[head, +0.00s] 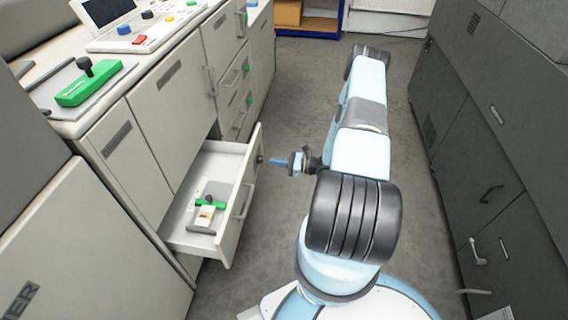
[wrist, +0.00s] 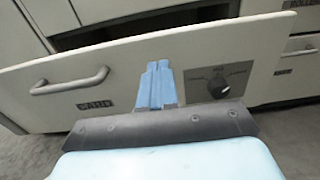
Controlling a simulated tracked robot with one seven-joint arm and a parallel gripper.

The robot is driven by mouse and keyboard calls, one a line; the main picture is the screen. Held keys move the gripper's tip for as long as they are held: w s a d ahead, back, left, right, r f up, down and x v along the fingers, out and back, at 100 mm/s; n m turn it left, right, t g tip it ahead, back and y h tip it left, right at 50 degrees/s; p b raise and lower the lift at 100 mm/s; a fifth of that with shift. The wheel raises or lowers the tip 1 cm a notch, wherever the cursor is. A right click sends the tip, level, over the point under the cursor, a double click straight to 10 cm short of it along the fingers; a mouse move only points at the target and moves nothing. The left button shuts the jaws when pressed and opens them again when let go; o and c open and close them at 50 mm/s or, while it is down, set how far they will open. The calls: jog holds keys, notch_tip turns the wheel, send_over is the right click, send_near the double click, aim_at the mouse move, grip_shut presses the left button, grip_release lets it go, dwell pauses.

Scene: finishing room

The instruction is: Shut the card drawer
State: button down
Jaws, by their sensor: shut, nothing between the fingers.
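The card drawer (head: 232,238) stands pulled out of the cream cabinet at the left in the head view. Its inside shows, with a green-and-black item (head: 211,202) and a small pale block (head: 205,215) in it. My gripper (head: 277,161) is shut and empty, just off the outer side of the drawer front, near its far end. In the wrist view the blue fingertips (wrist: 157,68) are in front of the drawer front (wrist: 130,68), between its grey handle (wrist: 70,81) and a black dial (wrist: 218,86). I cannot tell whether they touch it.
The cabinet top carries a green lever unit (head: 88,88) and a control panel (head: 140,28) with coloured buttons. More closed drawers (head: 235,78) lie beyond. Dark cabinets (head: 500,150) line the right side. The grey floor (head: 290,85) between is clear.

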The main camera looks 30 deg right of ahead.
aim_at(250, 158)
jog(key=x, duration=0.8)
jog(key=shift+w, duration=0.1)
